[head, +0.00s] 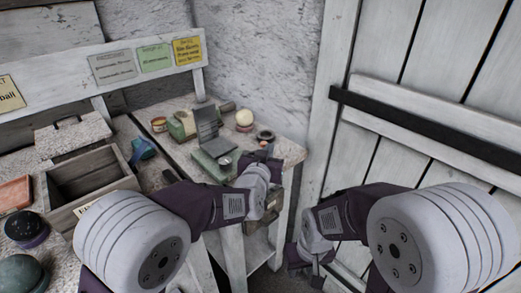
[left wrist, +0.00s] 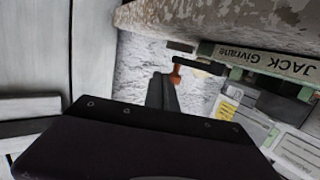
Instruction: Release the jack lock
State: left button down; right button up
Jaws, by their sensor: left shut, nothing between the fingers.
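A green device with an upright dark grey plate (head: 207,128) stands near the right end of the workbench. In the left wrist view a label reading "JACK Givrane" (left wrist: 265,60) appears upside down on a light strip beside greenish parts. A small orange-brown piece with a dark top (left wrist: 176,74) shows just beyond my left fingertips; I cannot tell whether it is the lock or whether they touch. My left gripper (head: 265,152) is shut and empty at the bench's right end; its fingers show in the left wrist view (left wrist: 162,90). My right gripper (head: 312,266) is low beside the bench, its fingers unclear.
On the workbench (head: 290,150) stand a pale ball (head: 244,118), a dark ring-shaped item (head: 265,135) and a small tin (head: 159,124). A wooden box (head: 88,178) sits at left. Several signs hang behind. A plank door (head: 430,90) with a black bar is at right.

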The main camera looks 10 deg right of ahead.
pick_arm(q)
jog(key=shift+r+p+x, duration=0.2)
jog(key=shift+p+x, duration=0.35)
jog(key=shift+x, duration=0.75)
pick_arm(e)
jog(key=shift+r, duration=0.7)
